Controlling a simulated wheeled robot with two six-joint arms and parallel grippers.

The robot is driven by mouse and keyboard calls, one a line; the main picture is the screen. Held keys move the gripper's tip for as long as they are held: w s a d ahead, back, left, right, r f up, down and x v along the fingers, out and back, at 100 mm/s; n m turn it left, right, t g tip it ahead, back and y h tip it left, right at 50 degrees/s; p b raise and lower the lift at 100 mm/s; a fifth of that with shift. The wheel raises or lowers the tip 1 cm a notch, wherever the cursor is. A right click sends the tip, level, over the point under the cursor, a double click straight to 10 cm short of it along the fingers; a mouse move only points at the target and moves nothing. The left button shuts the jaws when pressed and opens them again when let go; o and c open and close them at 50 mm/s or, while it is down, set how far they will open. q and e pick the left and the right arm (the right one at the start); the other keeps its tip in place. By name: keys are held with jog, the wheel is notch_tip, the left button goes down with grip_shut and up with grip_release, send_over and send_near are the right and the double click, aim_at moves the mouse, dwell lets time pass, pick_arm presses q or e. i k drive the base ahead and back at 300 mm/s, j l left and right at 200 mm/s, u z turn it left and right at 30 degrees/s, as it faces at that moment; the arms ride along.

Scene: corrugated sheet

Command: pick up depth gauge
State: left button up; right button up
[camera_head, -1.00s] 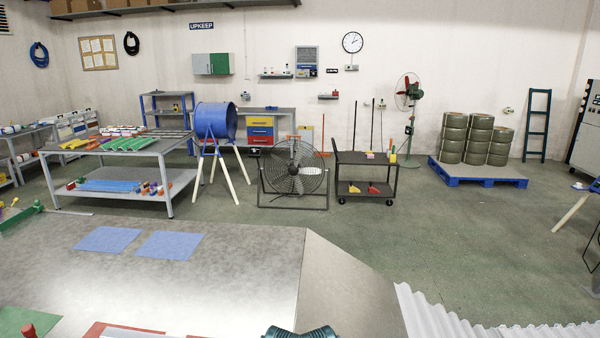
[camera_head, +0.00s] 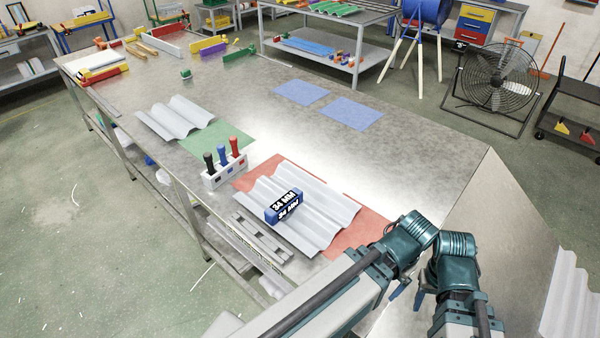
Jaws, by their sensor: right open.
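The depth gauge (camera_head: 284,207) appears to be the blue block with black-and-white faces marked "34 MM". It rests on the near corrugated sheet (camera_head: 325,208), which lies on a red mat (camera_head: 262,172) on the metal bench. My right gripper (camera_head: 409,293) shows at the lower right, partly hidden by my arm links. Its blue fingertips are apart and hold nothing visible. It is to the right of and nearer than the gauge, well clear of it. My left gripper is not in view.
A white holder (camera_head: 225,174) with black, blue and red-handled tools stands just left of the near sheet. A grey slotted bar (camera_head: 262,238) lies at the bench's left edge. Another corrugated sheet (camera_head: 177,121) overlaps a green mat (camera_head: 218,138). Bench space beyond, by two blue mats (camera_head: 302,92), is clear.

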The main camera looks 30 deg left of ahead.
aim_at(279, 210)
jog(key=u, duration=0.4)
jog(key=k+u, duration=0.15)
jog(key=u, duration=0.65)
jog(key=k+j, duration=0.05)
jog(key=j, duration=0.05)
